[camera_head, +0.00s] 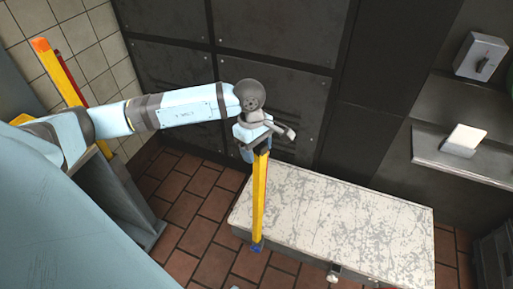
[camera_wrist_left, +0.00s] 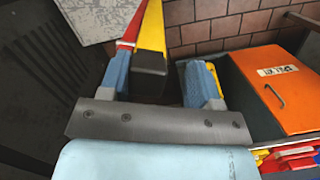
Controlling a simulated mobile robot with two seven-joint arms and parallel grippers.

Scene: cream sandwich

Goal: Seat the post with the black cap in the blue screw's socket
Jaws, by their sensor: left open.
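The yellow post (camera_head: 259,200) stands nearly upright at the left front edge of the white worn table. Its black cap (camera_wrist_left: 151,72) is at the top, between the two blue finger pads in the left wrist view. My left gripper (camera_head: 257,147) is around the post's top and open; a gap shows beside the right pad. The post's lower end meets a small blue piece (camera_head: 257,245), which looks like the blue screw. Its socket is hidden, and I cannot tell how deep the post sits. My right gripper is not in view.
The white table (camera_head: 350,215) is mostly bare. A yellow post with an orange top (camera_head: 42,48) stands at the far left. An orange lidded box (camera_wrist_left: 275,90) is at the right in the wrist view. A white block (camera_head: 464,140) rests on a wall shelf.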

